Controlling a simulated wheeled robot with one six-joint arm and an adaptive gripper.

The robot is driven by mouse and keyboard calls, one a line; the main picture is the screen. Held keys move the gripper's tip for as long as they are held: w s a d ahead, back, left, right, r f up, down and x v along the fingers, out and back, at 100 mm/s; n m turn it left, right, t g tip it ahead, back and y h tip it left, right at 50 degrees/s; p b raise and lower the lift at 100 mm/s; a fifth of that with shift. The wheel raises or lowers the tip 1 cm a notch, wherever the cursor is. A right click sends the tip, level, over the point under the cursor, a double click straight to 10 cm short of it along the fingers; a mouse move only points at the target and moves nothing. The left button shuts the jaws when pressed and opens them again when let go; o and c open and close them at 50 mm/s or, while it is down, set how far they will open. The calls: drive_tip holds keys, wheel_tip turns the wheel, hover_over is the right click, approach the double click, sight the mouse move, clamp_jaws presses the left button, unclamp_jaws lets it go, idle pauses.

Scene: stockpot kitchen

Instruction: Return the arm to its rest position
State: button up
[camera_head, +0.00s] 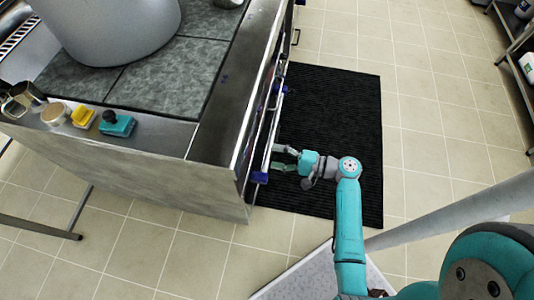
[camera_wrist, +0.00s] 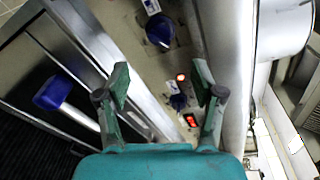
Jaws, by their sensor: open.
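My gripper (camera_head: 282,158) is at the front of the stove counter, beside its long metal rail, with my teal arm stretched out over the black mat. In the wrist view my gripper (camera_wrist: 161,84) has its two fingers wide apart, with nothing held between them. Beyond the fingers is the appliance front, with a blue knob (camera_wrist: 159,30) and small red lights (camera_wrist: 190,119). A blue-ended handle (camera_wrist: 55,93) lies left of the left finger. I cannot tell whether a finger touches the rail.
The counter front (camera_head: 225,125) stands close to my gripper on the left. A large grey pot (camera_head: 115,25) stands on the cooktop. A teal item (camera_head: 117,123), a yellow item (camera_head: 83,116) and a cup sit on the corner. The black mat (camera_head: 340,100) and tiled floor to the right are clear.

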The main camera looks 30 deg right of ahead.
drive_tip(key=shift+s+d, duration=0.3)
drive_tip(key=shift+s, duration=0.1)
idle(0.3)
drive_tip(key=s+a+f+g+h, duration=0.2)
drive_tip(key=s+a+f+h, duration=0.3)
drive_tip(key=s+a+f, duration=0.3)
drive_tip(key=s+n+h, duration=0.2)
drive_tip(key=s+h, duration=0.1)
drive_tip(key=s, duration=0.5)
drive_tip(key=s+r+n+t+h, duration=0.1)
drive_tip(key=s+r+n+t, duration=0.1)
drive_tip(key=s+r+n, duration=0.4)
drive_tip(key=s+r+n+t+h, duration=0.2)
drive_tip(key=s+r+n, duration=0.4)
drive_tip(key=r, duration=1.1)
drive_tip(key=shift+d+r, duration=0.15)
drive_tip(key=shift+r, duration=0.1)
